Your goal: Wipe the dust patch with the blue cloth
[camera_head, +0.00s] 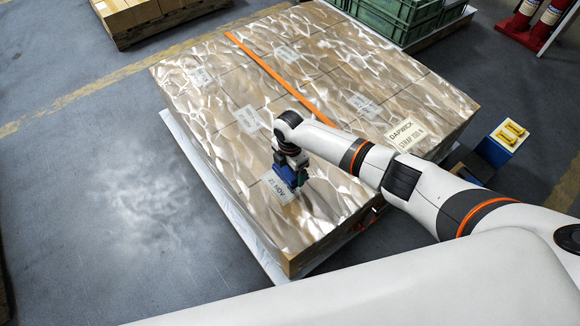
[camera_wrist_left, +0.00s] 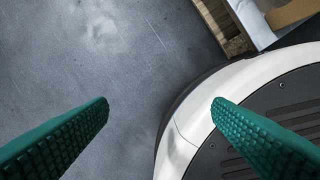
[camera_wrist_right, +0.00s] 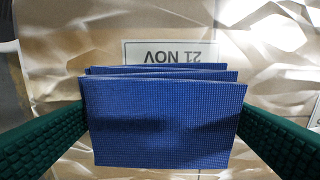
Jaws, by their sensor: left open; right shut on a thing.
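The blue cloth (camera_wrist_right: 165,125), folded in several layers, is between the fingers of my right gripper (camera_wrist_right: 163,112), which is shut on it. In the head view my right gripper (camera_head: 290,175) points down over the near part of the wrapped stack (camera_head: 225,130), by the 21 NOV label (camera_head: 279,188). I cannot tell whether the cloth touches the wrap. A pale, hazy patch (camera_head: 145,210) shows on the floor left of the stack; I cannot tell if it is dust. No distinct dust patch stands out on the glossy wrap. My left gripper (camera_wrist_left: 160,106) is open and empty above the floor.
An orange strap (camera_head: 270,70) crosses the stack. Green crates (camera_head: 400,18) stand behind it, and a blue box with a yellow top (camera_head: 505,140) stands to the right. Red cylinders (camera_head: 535,20) are at the far right. The floor (camera_head: 60,180) on the left is clear.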

